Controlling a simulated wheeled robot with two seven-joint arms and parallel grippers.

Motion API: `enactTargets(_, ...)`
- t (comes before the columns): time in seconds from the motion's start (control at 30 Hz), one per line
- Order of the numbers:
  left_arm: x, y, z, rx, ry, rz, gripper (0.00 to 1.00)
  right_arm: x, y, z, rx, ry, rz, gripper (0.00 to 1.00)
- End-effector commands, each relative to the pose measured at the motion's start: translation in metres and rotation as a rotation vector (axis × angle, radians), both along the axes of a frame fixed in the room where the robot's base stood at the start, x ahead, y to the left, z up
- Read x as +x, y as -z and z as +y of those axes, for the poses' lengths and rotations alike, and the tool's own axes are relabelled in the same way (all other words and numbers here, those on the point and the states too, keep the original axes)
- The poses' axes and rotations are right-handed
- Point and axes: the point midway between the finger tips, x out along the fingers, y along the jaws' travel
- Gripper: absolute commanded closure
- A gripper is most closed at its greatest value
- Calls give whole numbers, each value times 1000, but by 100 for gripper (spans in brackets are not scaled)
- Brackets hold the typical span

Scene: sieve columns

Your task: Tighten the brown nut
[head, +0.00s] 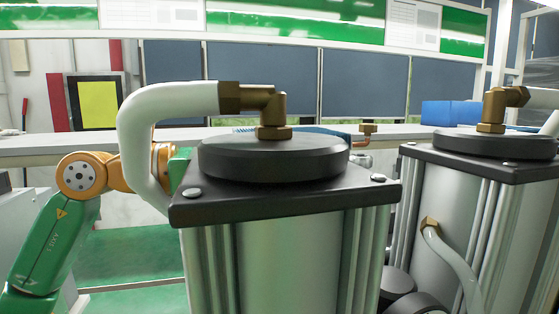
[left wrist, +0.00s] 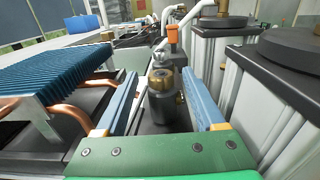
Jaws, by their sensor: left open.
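In the left wrist view a brown, brass-coloured nut (left wrist: 161,79) sits with a silver piece above it on a dark grey cylindrical fitting (left wrist: 161,103). My left gripper (left wrist: 160,73) is open; its two blue fingers lie on either side of the fitting, with gaps visible on both sides. In the head view my left arm reaches in from the left and its gripper is hidden behind the near column. Other brown fittings show in the head view: a collar and elbow (head: 272,110) on the near column and an elbow (head: 492,110) on the right column. My right gripper is not in view.
The near column (head: 285,260) with its black top plate blocks much of the head view. A second column (head: 445,215) stands at right. A thick white hose (head: 135,130) curves beside my arm. In the wrist view, a blue finned block (left wrist: 45,75) and copper pipes (left wrist: 75,115) lie left.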

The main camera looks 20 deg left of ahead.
Motion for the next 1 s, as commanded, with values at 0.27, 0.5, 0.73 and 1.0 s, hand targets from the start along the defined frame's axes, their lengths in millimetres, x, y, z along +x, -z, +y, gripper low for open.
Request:
enactTargets(0.27,5,1,-7,0,0,0,29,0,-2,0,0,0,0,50)
enactTargets(0.5,5,1,-7,0,0,0,83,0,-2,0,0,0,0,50)
enactTargets(0.73,5,0,-7,1,4,1,100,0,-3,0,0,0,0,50)
enactTargets(1.0,7,-4,-6,-2,102,7,100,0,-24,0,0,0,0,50)
